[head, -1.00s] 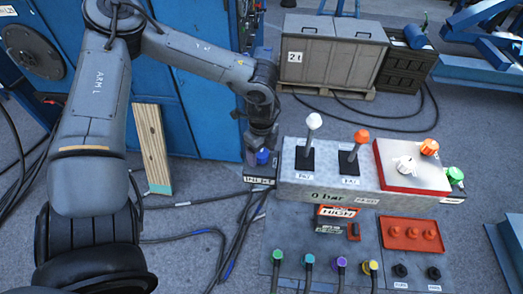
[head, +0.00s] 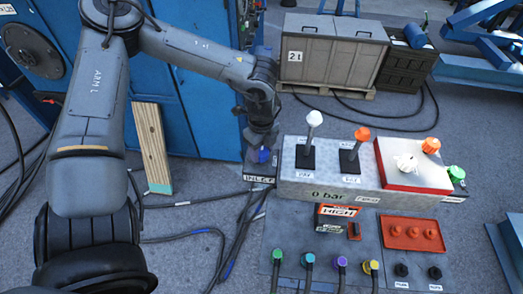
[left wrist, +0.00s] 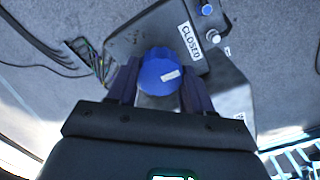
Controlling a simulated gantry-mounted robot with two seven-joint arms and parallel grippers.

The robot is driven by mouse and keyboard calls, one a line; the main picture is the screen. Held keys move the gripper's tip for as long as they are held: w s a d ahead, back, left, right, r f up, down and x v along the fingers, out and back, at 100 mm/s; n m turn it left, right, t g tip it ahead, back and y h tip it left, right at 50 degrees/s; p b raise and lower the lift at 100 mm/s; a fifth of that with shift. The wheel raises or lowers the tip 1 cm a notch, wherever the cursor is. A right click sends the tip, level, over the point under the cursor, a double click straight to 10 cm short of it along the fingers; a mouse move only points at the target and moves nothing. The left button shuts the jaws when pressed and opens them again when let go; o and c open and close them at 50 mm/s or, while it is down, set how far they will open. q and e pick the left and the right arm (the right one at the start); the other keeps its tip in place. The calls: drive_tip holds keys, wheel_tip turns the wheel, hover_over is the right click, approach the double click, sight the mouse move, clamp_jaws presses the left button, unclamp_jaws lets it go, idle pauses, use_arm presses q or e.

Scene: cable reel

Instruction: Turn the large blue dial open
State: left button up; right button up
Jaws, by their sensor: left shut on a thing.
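The large blue dial (head: 262,155) sits at the left end of the grey control box (head: 290,190), above a small labelled plate. In the left wrist view the dial (left wrist: 160,72) shows as a round blue knob with a small white label. A plate marked CLOSED (left wrist: 190,42) is beside it. My left gripper (head: 262,150) is at the dial, pointing down. In the left wrist view its two fingers (left wrist: 160,92) stand on either side of the dial and are shut on it. My right gripper is not in view.
The control box carries a white-knobbed lever (head: 314,120), an orange-knobbed lever (head: 361,135) and a red panel (head: 415,180) with a white knob. A green knob (head: 456,172) is at its right end. Cables (head: 238,225) lie on the floor. A wooden plank (head: 152,145) leans on the blue cabinet.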

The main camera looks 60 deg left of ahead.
sight(262, 151)
use_arm(q)
drive_tip(key=m+b, duration=0.2)
drive_tip(key=m, duration=0.1)
drive_tip(key=shift+f+b, duration=0.15)
drive_tip(key=shift+b, duration=0.15)
drive_tip(key=m+b, duration=0.2)
drive_tip(key=m, duration=0.2)
drive_tip(key=shift+m, duration=0.3)
drive_tip(key=m+b, duration=0.1)
drive_tip(key=m, duration=0.3)
drive_tip(key=shift+b, duration=0.3)
drive_tip(key=m, duration=0.5)
drive_tip(key=shift+r+m+b, duration=0.2)
drive_tip(key=shift+m+b, duration=0.1)
drive_tip(key=o, duration=1)
drive_tip(key=shift+o, duration=0.2)
wheel_tip(262, 151, up, 11)
